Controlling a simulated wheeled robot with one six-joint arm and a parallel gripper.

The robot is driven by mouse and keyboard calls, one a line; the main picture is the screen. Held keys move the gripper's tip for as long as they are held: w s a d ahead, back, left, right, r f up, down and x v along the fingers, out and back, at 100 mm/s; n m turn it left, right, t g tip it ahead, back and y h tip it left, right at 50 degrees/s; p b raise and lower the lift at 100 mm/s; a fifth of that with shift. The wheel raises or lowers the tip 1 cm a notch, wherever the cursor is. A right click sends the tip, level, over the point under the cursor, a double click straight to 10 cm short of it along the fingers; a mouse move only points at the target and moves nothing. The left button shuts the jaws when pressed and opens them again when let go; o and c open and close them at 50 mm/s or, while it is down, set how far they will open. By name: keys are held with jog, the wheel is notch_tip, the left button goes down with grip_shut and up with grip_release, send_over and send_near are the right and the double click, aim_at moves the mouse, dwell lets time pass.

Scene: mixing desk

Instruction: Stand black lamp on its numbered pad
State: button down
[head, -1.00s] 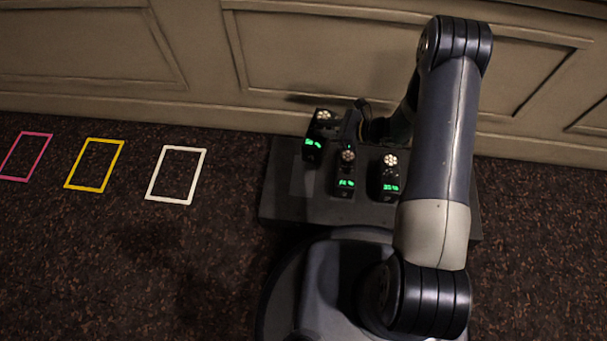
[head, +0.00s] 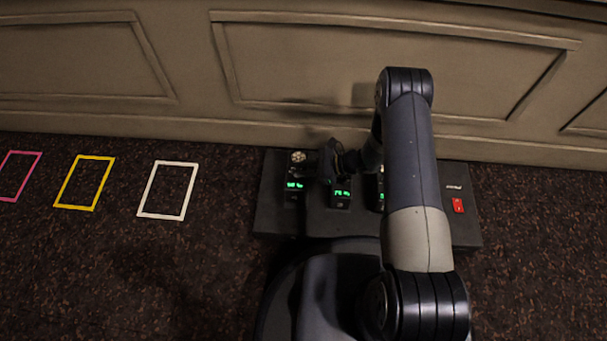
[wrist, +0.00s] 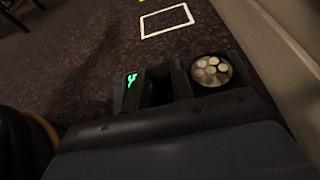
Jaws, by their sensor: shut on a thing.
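My gripper (head: 324,160) is shut on the leftmost black lamp (head: 293,187), gripping it from the right. The lamp has a round cluster of pale LEDs on top and a green display on its front. It looks about upright over the left end of the dark dock (head: 270,213). I cannot tell whether its base touches the dock, and its pad and any number are hidden. In the wrist view the held lamp's LED head (wrist: 211,70) and green display (wrist: 131,80) show just beyond my gripper.
A second black lamp (head: 341,194) stands right of the held one, and a third (head: 381,187) is partly hidden by my arm. A red switch (head: 458,205) is at the dock's right. White (head: 141,190), yellow (head: 62,183) and pink frames lie on the floor left. A panelled wall (head: 400,60) rises behind.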

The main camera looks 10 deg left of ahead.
jog(key=shift+f+b, duration=0.45)
jog(key=shift+f, duration=1.15)
jog(key=c, duration=1.2)
grip_release()
jog(key=shift+d+r, duration=0.3)
jog(key=p+v, duration=0.3)
jog(key=v, duration=0.8)
jog(key=shift+d, duration=0.15)
